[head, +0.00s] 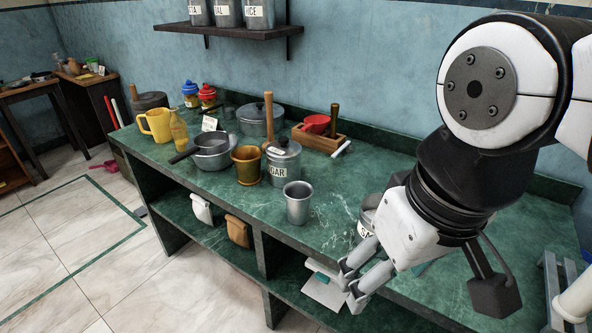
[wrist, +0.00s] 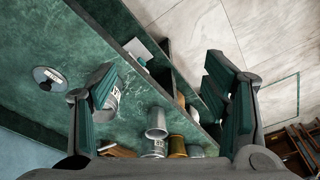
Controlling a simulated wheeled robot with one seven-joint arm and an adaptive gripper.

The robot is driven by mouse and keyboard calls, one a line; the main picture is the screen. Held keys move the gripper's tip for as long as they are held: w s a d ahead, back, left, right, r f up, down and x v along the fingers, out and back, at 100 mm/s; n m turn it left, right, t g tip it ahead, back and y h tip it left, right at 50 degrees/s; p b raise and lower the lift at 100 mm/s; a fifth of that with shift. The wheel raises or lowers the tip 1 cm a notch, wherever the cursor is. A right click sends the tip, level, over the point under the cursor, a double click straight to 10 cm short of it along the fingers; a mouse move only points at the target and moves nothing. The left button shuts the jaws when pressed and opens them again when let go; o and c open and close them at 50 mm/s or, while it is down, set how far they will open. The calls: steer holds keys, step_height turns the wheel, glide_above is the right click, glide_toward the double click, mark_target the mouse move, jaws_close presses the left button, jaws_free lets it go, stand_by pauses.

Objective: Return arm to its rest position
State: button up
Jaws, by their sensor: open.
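My gripper (head: 350,284) is open and empty at the front right edge of the green marble counter (head: 340,222), in the head view. Its fingers point down and left. In the wrist view both fingers of my gripper (wrist: 163,92) are spread wide with nothing between their tips. A labelled metal canister (head: 366,221) stands on the counter just behind my gripper and is partly hidden by it. It also shows beside the left finger in the wrist view (wrist: 112,106), where a round labelled lid (wrist: 50,77) lies on the counter.
A metal cup (head: 298,203), sugar canister (head: 283,163), brass pot (head: 247,166) and saucepan (head: 212,152) stand left of my gripper. A yellow jug (head: 156,124) is farther left. A shelf (head: 230,31) hangs above. Open floor (head: 60,240) lies in front.

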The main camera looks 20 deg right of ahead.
step_height(320, 180, up, 10)
steer(key=t+p, duration=0.2)
steer(key=p, duration=0.7)
steer(key=shift+d+r, duration=0.15)
steer(key=shift+r, duration=0.1)
